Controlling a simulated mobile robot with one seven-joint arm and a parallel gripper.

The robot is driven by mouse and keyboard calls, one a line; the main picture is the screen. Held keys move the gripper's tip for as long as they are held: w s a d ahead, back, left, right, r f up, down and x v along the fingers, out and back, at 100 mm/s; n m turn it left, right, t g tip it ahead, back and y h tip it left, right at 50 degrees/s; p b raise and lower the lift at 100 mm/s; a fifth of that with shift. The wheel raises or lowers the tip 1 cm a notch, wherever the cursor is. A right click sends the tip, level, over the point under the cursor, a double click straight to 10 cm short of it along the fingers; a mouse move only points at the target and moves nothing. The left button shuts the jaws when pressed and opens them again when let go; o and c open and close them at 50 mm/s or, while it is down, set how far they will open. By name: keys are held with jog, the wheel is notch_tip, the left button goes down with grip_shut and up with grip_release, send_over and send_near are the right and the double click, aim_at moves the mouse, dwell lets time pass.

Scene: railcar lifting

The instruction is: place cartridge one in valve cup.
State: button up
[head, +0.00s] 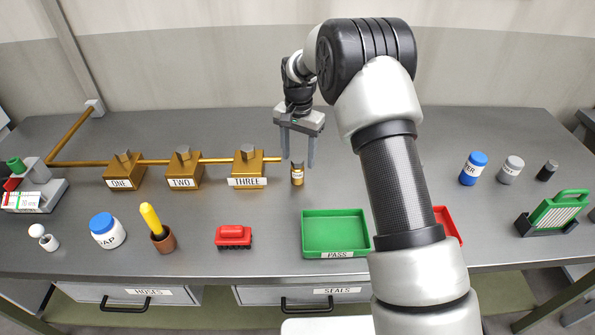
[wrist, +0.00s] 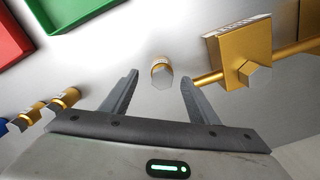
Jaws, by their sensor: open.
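A small brass cartridge (head: 297,176) with a grey top and a pale label stands upright on the bench, just right of the valve block marked THREE. Its number is not readable. In the wrist view this cartridge (wrist: 160,72) shows ahead, between the finger lines. My gripper (head: 298,162) is open and empty, pointing down with its fingertips around or just above the cartridge's top; contact cannot be told. Two more brass cylinders (wrist: 64,99) show at left in the wrist view; my arm hides that area in the head view. Which thing is the valve cup is not clear.
Brass valve blocks ONE (head: 122,176), TWO (head: 183,175) and THREE (head: 249,171) sit along a brass pipe. Bench right of the arm has clear patches.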

aim_at(298, 160)
jog(key=f, duration=0.5)
jog(key=shift+w+a+f+p, duration=0.1)
jog(key=shift+w+a+p, duration=0.1)
jog(key=shift+p, duration=0.2)
jog(key=shift+c, duration=0.5)
grip_shut()
